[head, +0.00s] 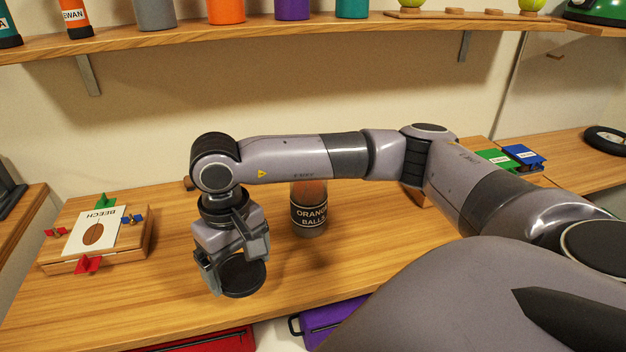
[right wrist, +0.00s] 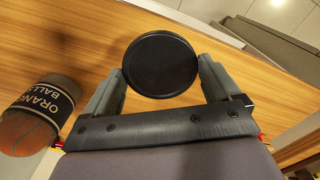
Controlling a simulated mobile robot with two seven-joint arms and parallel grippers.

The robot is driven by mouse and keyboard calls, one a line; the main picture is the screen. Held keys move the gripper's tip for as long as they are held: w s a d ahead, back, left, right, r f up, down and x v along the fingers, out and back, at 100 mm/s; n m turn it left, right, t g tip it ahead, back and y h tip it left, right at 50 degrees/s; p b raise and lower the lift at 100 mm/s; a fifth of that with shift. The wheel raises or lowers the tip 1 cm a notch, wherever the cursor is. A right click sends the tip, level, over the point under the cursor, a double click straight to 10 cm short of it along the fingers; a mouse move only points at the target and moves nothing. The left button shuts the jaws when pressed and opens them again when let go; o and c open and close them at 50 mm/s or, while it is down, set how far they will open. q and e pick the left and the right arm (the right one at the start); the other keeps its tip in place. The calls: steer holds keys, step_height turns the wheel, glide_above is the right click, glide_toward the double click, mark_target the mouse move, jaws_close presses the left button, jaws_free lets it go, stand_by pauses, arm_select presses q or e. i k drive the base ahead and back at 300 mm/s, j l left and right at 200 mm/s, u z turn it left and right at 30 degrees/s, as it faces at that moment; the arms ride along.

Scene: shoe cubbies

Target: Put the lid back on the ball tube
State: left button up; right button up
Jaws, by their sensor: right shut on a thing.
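The lid (head: 243,279) is a round black disc. My right gripper (head: 236,268) is shut on it, with one finger on each side of its rim. In the right wrist view the lid (right wrist: 160,64) shows nearly face-on between the fingers. The ball tube (head: 309,213) has a black label reading "ORANGE BALLS" and stands on the wooden bench, right of and behind the gripper in the head view. My right forearm hides its top. In the right wrist view the tube (right wrist: 40,108) is at the left, apart from the lid, with an orange ball showing. My left gripper is not in view.
The wooden bench (head: 160,300) is clear around the tube. A wooden box with a "BEECH" card (head: 95,232) stands at its left. Blue and green boxes (head: 523,156) lie at the right. A shelf (head: 290,30) with coloured containers runs above. Red and purple cases (head: 335,318) are below the front edge.

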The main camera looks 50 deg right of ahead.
mark_target(308, 200)
steer(key=z, duration=1.4)
